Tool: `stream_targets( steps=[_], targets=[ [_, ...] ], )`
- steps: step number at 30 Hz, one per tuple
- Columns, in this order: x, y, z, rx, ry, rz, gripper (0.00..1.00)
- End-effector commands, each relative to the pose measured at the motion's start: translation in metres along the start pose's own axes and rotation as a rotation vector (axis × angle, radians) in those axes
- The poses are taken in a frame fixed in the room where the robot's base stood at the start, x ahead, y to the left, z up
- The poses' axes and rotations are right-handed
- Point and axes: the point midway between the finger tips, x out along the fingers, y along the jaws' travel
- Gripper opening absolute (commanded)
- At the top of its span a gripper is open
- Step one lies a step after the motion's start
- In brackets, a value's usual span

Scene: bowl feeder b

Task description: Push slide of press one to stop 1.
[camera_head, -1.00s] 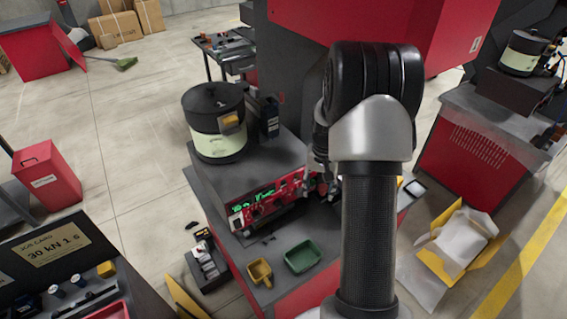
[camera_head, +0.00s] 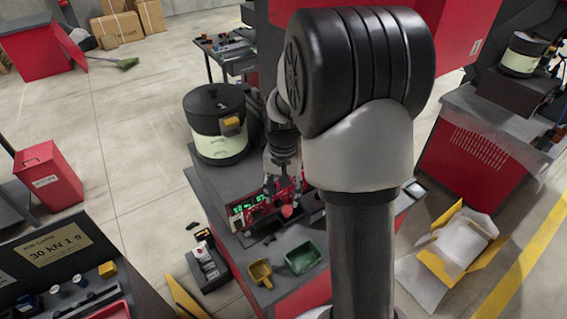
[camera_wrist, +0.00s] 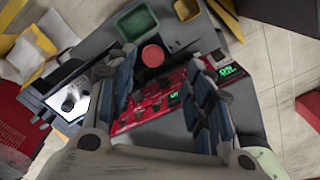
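The station with the bowl marked 1 (camera_head: 217,124) has a red panel (camera_head: 238,222) with green lit displays on its front; the panel also shows in the wrist view (camera_wrist: 150,107). A round red knob (camera_head: 287,212) stands at the panel's right part and shows between my fingers in the wrist view (camera_wrist: 153,55). My gripper (camera_head: 283,188) is over the panel, pointing down. In the wrist view my gripper (camera_wrist: 162,68) has its fingers wide apart with nothing between the pads. I cannot tell which part is the slide; my arm and gripper hide some of the station.
A yellow bin (camera_head: 260,273) and a green bin (camera_head: 303,257) stand on the ledge before the panel. A small dark device (camera_head: 207,262) is left of them. An open carton (camera_head: 458,246) lies on the floor at right. The grey cabinet top borders the gripper's left.

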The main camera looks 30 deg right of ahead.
Motion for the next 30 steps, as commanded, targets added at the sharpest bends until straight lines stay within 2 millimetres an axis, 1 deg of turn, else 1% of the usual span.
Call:
stream_targets(
  steps=[1, 9, 15, 21, 30],
  targets=[
    [-0.012, 0.0, -0.001, 0.0, 0.004, -0.002, 0.48],
    [-0.064, 0.0, -0.001, 0.0, 0.003, -0.001, 0.48],
    [-0.09, 0.0, -0.001, 0.0, 0.001, 0.0, 0.48],
    [-0.099, 0.001, 0.0, 0.0, -0.001, 0.001, 0.48],
    [-0.099, 0.0, 0.0, 0.0, -0.001, 0.001, 0.48]
  ],
)
